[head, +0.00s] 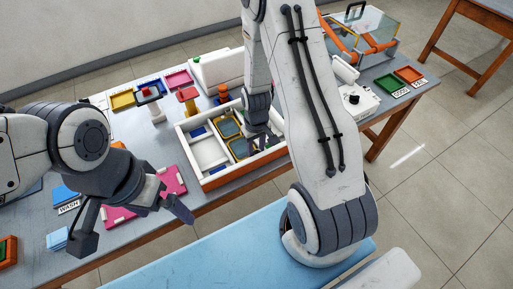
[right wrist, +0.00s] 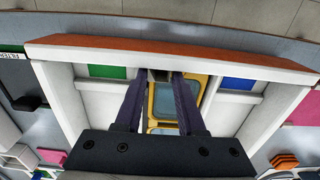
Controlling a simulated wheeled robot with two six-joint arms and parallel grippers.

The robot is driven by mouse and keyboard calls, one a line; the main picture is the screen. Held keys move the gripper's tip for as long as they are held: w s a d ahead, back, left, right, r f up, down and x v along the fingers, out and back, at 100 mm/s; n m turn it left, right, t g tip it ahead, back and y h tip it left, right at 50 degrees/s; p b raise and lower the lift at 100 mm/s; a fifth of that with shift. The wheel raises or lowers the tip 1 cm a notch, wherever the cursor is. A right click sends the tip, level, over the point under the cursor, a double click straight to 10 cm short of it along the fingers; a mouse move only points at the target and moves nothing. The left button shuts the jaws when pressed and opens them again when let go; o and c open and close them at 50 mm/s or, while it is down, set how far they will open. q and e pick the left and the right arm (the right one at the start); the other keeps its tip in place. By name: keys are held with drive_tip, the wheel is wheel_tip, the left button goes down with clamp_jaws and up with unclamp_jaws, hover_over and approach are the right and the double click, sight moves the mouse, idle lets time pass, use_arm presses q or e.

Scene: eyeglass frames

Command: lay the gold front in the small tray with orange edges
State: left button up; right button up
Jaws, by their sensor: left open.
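The gold front is a yellow-gold frame (right wrist: 157,105) around grey panes, lying in the divided white box; it also shows in the head view (head: 239,150). My right gripper (right wrist: 162,77) points down into the box over the frame. Its fingers stand apart, one on each side of the frame's middle. A small grey piece shows between the tips, and I cannot tell whether they grip anything. My left gripper (head: 176,196) is open and empty above the pink mat. A small tray with orange edges and a green inside (head: 7,250) sits at the bottom left, partly cut off.
The white box (head: 187,150) has raised walls and dividers. A green tray (head: 389,84) and an orange-red tray (head: 409,75) with labels lie at the right end. Coloured trays (head: 150,87) and stands line the back. A WASH label (head: 68,207) is beside blue blocks.

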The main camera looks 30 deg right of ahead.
drive_tip(key=shift+f, duration=0.55)
drive_tip(key=shift+d+r+p, duration=0.1)
drive_tip(key=shift+r+p, duration=0.45)
drive_tip(key=shift+r, duration=0.1)
drive_tip(key=shift+w+d+r, duration=0.1)
drive_tip(key=shift+w+r, duration=0.15)
drive_tip(key=shift+r, duration=0.05)
wheel_tip(320, 180, up, 12)
drive_tip(key=s+a+r+n, duration=0.2)
drive_tip(key=s+a+r, duration=0.15)
drive_tip(key=a, duration=0.55)
drive_tip(key=s+a+r+n, duration=0.1)
drive_tip(key=s+a+r, duration=0.1)
drive_tip(key=s, duration=0.3)
drive_tip(key=s+a+r+n, duration=0.2)
drive_tip(key=s+a+r, duration=0.1)
drive_tip(key=s+a, duration=0.1)
drive_tip(key=s+a+r+n+y, duration=0.1)
drive_tip(key=s+a+r, duration=0.1)
drive_tip(key=s+a, duration=0.2)
drive_tip(key=s, duration=0.3)
drive_tip(key=shift+r+n+b, duration=0.25)
drive_tip(key=shift+n+b, duration=0.1)
drive_tip(key=shift+n, duration=0.05)
drive_tip(key=shift+w, duration=0.1)
